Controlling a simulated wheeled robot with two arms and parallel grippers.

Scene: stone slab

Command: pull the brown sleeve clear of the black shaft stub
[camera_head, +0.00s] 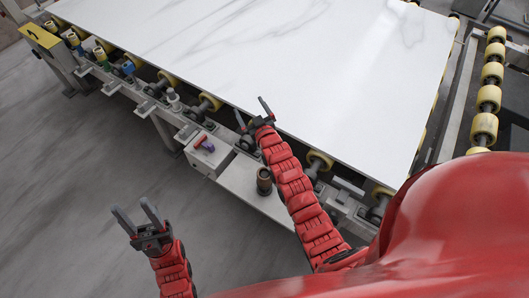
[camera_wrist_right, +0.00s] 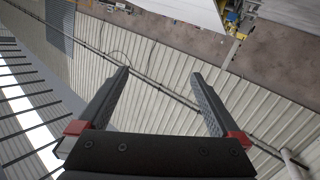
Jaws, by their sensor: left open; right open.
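The brown sleeve (camera_head: 264,184) is a small dark brown upright cylinder on a light grey ledge beside the slab conveyor in the head view. Its top looks dark; I cannot make out the black shaft stub apart from it. My right arm passes close to its right side in the picture. My right gripper (camera_head: 252,108) is open and empty, up and left of the sleeve, near the slab's edge. In the right wrist view its open fingers (camera_wrist_right: 159,73) have nothing between them. My left gripper (camera_head: 132,206) is open and empty, well left of the sleeve, over the floor.
A white stone slab (camera_head: 300,50) lies on the roller conveyor. A red and a purple item (camera_head: 203,143) sit on a grey box left of the sleeve. Yellow rollers (camera_head: 484,128) stand at the right. The floor (camera_head: 80,160) at left is clear.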

